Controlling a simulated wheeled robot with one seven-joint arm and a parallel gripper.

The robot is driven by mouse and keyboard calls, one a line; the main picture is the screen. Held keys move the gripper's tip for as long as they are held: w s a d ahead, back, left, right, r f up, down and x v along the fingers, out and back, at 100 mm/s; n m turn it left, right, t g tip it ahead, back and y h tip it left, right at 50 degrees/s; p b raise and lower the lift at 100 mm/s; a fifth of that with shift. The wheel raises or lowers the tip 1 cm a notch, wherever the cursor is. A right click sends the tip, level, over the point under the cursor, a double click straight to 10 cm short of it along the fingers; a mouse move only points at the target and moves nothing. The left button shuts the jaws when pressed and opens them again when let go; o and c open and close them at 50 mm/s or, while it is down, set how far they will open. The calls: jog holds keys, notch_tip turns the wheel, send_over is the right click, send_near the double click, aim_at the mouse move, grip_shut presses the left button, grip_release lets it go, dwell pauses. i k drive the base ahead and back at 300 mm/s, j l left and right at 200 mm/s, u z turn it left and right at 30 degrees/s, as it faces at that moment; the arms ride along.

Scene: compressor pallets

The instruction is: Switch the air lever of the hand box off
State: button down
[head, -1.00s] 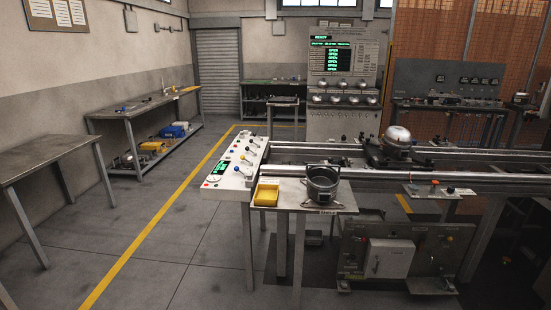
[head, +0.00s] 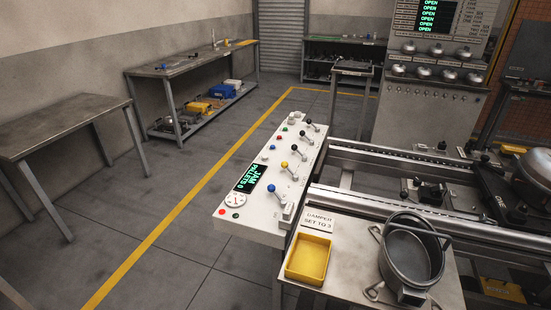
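A white sloped control box (head: 250,222) stands left of the rails, with a row of levers along its right side. One lever has a blue ball knob (head: 272,188), another a yellow ball knob (head: 284,164), and several have black knobs (head: 302,148). Small coloured buttons, a round dial (head: 235,200) and a dark display (head: 258,179) reading "JAM PALLETS 0" are on its left side. I cannot read which lever is marked air, or tell whether this is the hand box. My gripper is not in view.
A small table (head: 345,262) at the front right holds a yellow tray (head: 309,259), a "DAMPER SET TO 3" card (head: 319,220) and a dark pot (head: 412,250). Rails (head: 345,200) run right. The floor left of the box is clear, crossed by a yellow line (head: 190,205).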

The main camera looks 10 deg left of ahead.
aim_at(271, 188)
jog(key=i+l+u, duration=0.1)
jog(key=i+u, duration=0.15)
jog(key=i, duration=0.25)
jog(key=i+l+u, duration=0.3)
jog(key=i, duration=0.15)
